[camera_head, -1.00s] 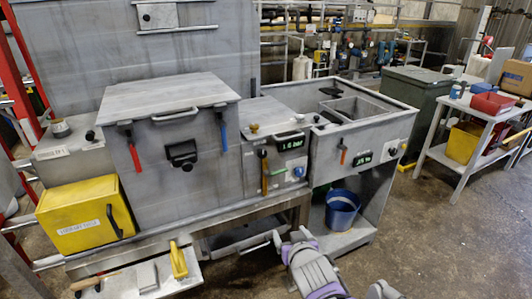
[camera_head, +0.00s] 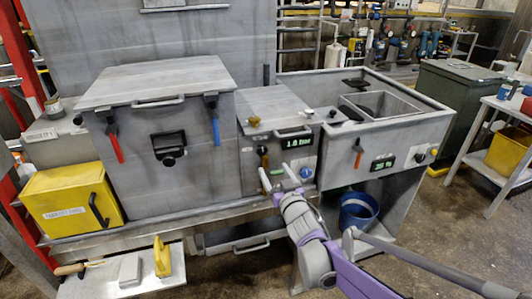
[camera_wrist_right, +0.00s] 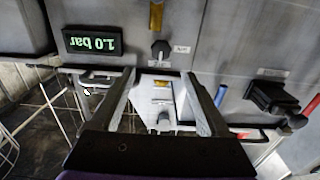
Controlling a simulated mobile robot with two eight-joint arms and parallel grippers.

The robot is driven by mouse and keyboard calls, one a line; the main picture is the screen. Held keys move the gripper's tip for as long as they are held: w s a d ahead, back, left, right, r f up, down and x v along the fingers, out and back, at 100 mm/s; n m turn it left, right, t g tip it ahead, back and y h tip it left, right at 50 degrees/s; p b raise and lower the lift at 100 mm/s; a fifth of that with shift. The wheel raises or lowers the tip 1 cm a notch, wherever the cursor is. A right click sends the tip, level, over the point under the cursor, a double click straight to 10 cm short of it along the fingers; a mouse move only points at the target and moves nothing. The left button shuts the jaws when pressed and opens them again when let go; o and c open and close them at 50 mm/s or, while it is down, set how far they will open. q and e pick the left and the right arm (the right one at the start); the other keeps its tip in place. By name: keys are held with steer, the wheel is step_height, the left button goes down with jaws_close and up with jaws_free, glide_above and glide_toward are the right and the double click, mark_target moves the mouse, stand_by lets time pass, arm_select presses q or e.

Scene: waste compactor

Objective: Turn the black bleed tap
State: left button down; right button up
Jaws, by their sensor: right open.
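A small black tap (camera_head: 262,151) sits on the front of the middle grey unit, left of the green 1.0 bar display (camera_head: 296,142) and above a brass-coloured lever. In the right wrist view, which is upside down, a black tap (camera_wrist_right: 160,48) shows beside a small white label, just beyond the fingertips. The label is too small to read. My right gripper (camera_head: 277,175) is open and empty, in front of the unit and lower than the tap. Its two fingers (camera_wrist_right: 160,76) are spread wide in the wrist view. They appear apart from the tap. My left gripper is not in view.
A blue knob (camera_head: 306,172) is close to the right of the gripper. The compactor's red handle (camera_head: 115,144), blue handle (camera_head: 215,131) and black latch (camera_head: 169,148) are to the left. A blue bucket (camera_head: 357,213) stands below the sink. A yellow box (camera_head: 72,200) is far left.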

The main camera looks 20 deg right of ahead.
mark_target(263, 151)
steer(key=w, duration=0.6)
steer(key=w+p, duration=0.1)
steer(key=w, duration=0.3)
steer(key=shift+w+a, duration=0.1)
steer(key=shift+a, duration=0.15)
steer(key=shift+c, duration=0.3)
jaws_close()
